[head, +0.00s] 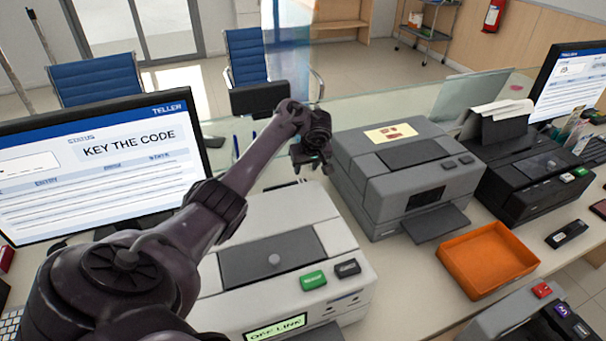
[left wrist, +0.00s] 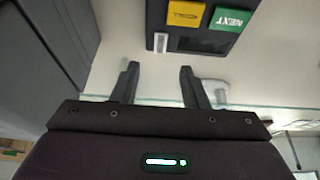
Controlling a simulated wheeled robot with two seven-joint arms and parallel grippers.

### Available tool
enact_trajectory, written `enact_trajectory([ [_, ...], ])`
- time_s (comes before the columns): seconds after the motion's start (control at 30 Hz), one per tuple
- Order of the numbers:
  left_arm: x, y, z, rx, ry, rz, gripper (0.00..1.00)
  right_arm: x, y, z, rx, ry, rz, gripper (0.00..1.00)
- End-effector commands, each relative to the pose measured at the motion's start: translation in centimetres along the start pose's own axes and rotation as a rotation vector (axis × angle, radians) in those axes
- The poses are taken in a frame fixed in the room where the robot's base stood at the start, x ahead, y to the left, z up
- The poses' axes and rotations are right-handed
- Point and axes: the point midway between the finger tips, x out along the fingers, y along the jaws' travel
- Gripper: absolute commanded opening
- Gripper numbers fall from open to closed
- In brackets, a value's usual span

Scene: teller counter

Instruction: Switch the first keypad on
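In the left wrist view a dark unit (left wrist: 155,14) with a yellow button (left wrist: 186,15), a green NEXT button (left wrist: 232,18), a small white piece and a dark window lies beyond my fingertips. I cannot tell whether it is the first keypad. My left gripper (head: 313,167) is raised over the counter between the light grey machine and the glass screen. In the left wrist view its two fingers (left wrist: 160,78) are apart with nothing between them. No clear gap shows between it and the unit in the head view, where the unit is hidden or unclear. My right gripper is out of view.
A monitor (head: 120,150) reads KEY THE CODE. A light grey machine (head: 325,225) marked OFF LINE stands under my left arm. A darker grey machine (head: 365,165), a black printer (head: 510,190) and an orange tray (head: 450,258) stand to the right. A glass screen edges the counter.

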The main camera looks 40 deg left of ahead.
Motion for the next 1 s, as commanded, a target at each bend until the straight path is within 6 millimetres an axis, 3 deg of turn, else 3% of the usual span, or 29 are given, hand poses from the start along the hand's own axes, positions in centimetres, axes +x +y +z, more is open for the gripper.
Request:
enact_trajectory([
  [0.53,7.3,0.0,0.2,0.0,-0.001,-0.001,0.4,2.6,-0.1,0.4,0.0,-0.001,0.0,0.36],
  [0.93,8.2,0.0,0.1,0.0,0.001,0.0,0.4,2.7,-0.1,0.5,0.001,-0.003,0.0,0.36],
  [1.0,8.2,0.0,0.1,0.0,0.001,0.0,0.32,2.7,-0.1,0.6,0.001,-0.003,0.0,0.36],
])
